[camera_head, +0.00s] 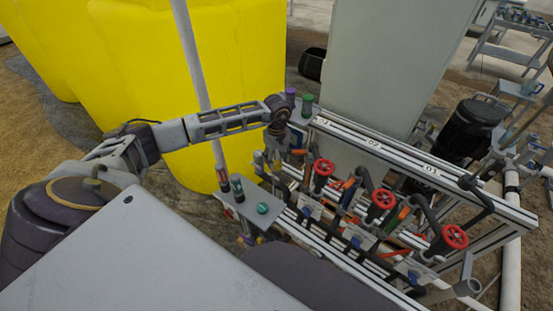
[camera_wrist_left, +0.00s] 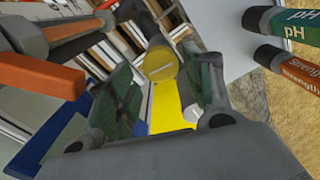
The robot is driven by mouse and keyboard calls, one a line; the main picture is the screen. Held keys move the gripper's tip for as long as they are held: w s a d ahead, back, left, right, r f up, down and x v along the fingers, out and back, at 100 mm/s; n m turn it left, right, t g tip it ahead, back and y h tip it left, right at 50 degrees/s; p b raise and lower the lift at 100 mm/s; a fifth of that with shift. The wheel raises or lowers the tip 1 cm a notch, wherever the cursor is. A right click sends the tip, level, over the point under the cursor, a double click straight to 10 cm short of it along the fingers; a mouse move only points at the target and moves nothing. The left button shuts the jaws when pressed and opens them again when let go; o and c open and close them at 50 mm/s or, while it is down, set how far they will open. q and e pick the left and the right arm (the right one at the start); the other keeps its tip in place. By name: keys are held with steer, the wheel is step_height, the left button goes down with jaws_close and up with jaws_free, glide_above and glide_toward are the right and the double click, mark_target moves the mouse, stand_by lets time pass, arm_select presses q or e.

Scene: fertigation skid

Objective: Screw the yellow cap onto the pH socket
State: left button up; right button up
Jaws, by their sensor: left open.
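The yellow cap (camera_wrist_left: 160,64) shows as a round yellow face at the end of a dark grey cylindrical part. It lies beyond and between the fingers of my left gripper (camera_wrist_left: 165,95), which are spread apart with green pads. I cannot tell whether the pads touch it. A yellow strip (camera_wrist_left: 170,105) shows below it; I cannot tell what it is. In the head view my left gripper (camera_head: 272,158) points down at the left end of the pipe rack. The cap and the pH socket cannot be made out in the head view. My right gripper is out of view.
A dark probe with a green pH band (camera_wrist_left: 300,25) and an orange-banded one (camera_wrist_left: 295,70) stand right of the gripper. A grey shelf (camera_head: 245,206) holds a green-topped item (camera_head: 262,208). Red valve wheels (camera_head: 381,199) line the rack. A yellow tank (camera_head: 140,60) stands behind my arm.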

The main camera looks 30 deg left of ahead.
arm_select(q)
steer(key=shift+r+p, duration=0.3)
steer(key=shift+r, duration=0.4)
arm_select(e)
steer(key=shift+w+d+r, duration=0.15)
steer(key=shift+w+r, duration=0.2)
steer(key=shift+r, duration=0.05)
arm_select(q)
steer(key=shift+r, duration=0.1)
steer(key=shift+o, duration=0.4)
steer(key=o, duration=0.5)
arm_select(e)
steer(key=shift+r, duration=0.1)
arm_select(q)
steer(key=shift+r+p, duration=1.2)
steer(key=shift+r, duration=0.95)
steer(key=shift+r+p, duration=1.2)
steer(key=shift+r, duration=1.15)
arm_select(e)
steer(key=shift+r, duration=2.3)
arm_select(q)
steer(key=shift+w+r, duration=0.1)
